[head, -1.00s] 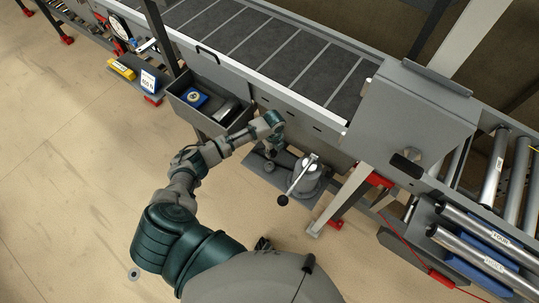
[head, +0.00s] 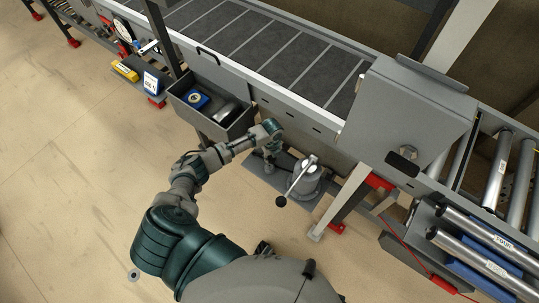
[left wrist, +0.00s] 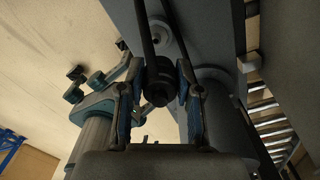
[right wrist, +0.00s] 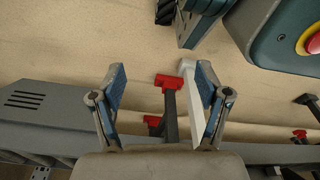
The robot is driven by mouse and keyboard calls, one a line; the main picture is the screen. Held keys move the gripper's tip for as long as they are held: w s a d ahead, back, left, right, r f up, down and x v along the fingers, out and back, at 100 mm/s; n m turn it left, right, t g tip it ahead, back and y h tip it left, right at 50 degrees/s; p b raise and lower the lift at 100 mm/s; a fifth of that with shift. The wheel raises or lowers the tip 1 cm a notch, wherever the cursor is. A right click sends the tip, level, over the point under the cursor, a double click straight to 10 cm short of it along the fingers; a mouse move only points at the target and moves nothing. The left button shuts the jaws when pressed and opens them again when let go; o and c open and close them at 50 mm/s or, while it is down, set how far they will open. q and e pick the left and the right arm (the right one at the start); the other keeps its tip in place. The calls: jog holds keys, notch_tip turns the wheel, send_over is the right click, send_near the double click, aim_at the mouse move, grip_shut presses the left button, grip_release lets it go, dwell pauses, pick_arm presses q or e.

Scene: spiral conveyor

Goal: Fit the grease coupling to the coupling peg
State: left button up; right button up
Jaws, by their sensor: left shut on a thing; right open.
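In the left wrist view my left gripper (left wrist: 158,100) is shut on a dark round piece (left wrist: 160,76), which looks like the grease coupling. Dark hose-like strands run up from it. In the head view my left gripper (head: 269,163) is low beside the grey grease pump (head: 307,180), under the conveyor's side; the coupling is too small to make out there. A pale round part (left wrist: 168,46) shows behind the held piece; I cannot tell whether it is the coupling peg. My right gripper (right wrist: 160,105) is open and empty in the right wrist view.
The pump's lever ends in a black ball (head: 281,202). A grey bin (head: 222,134) with a blue item hangs on the conveyor's side. A pale support leg (head: 340,204) stands right of the pump. The floor at left is clear.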

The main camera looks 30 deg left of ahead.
aim_at(269, 165)
pick_arm(q)
jog(key=f, duration=0.1)
jog(key=a+f+b, duration=0.2)
jog(key=f, duration=0.1)
jog(key=shift+f, duration=0.1)
jog(key=shift+d+f, duration=0.1)
jog(key=shift+f, duration=0.05)
jog(key=shift+d, duration=0.8)
jog(key=shift+a, duration=0.7)
jog(key=shift+d, duration=0.65)
jog(key=shift+a, duration=0.45)
pick_arm(e)
jog(key=w+a+r, duration=0.1)
jog(key=w+r, duration=0.3)
jog(key=r, duration=0.2)
jog(key=shift+a+r, duration=0.15)
jog(key=shift+a, duration=0.2)
pick_arm(q)
jog(key=shift+p, duration=0.3)
